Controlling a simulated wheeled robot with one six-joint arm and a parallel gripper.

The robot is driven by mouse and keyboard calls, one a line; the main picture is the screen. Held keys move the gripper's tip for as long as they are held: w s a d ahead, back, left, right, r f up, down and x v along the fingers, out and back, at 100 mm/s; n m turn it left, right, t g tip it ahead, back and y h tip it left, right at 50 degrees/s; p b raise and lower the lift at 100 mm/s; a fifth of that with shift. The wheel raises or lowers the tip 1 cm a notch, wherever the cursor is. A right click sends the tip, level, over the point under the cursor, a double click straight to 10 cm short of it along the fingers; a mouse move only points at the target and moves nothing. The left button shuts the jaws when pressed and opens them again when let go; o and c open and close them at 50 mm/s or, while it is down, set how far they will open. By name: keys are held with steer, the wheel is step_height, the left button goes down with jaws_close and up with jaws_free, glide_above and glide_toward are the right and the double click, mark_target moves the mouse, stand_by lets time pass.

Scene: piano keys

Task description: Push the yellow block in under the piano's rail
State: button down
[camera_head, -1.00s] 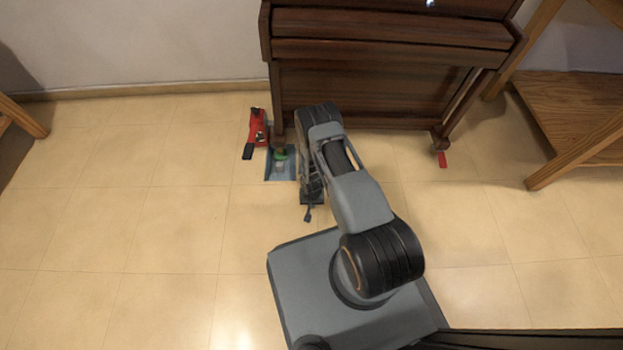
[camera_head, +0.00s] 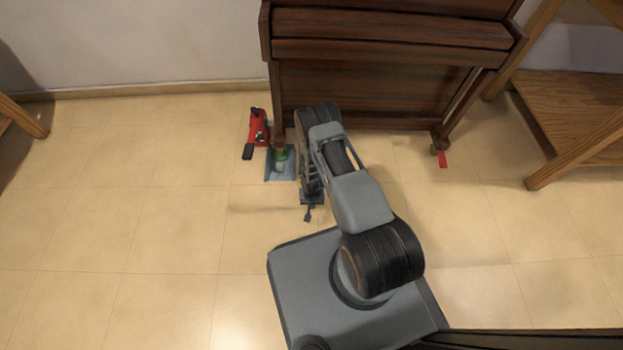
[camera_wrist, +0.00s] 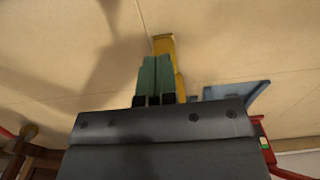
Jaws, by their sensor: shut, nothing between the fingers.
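In the wrist view the yellow block (camera_wrist: 163,43) lies on the floor, long and narrow, partly covered by my gripper. My gripper (camera_wrist: 155,60) is shut, its two green fingers side by side and empty. The fingertips overlap the block in the picture, with the block showing past them and along their right side; I cannot tell if they touch. In the head view my arm hides the block and the fingers. The dark wooden piano (camera_head: 375,93) stands by the wall, its low front above the far end of my arm.
A blue plate (camera_head: 280,176) lies by the piano's left leg, with a green and whitish part above it; it also shows in the wrist view (camera_wrist: 240,95). A red jack (camera_head: 258,127) stands left of it. A red piece (camera_head: 442,160) lies by the right leg. Floor at left is clear.

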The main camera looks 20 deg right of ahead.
steer(key=shift+f, duration=0.15)
step_height(320, 180, down, 5)
steer(key=b, duration=0.5)
steer(key=shift+f+b, duration=0.4)
steer(key=shift+f, duration=0.75)
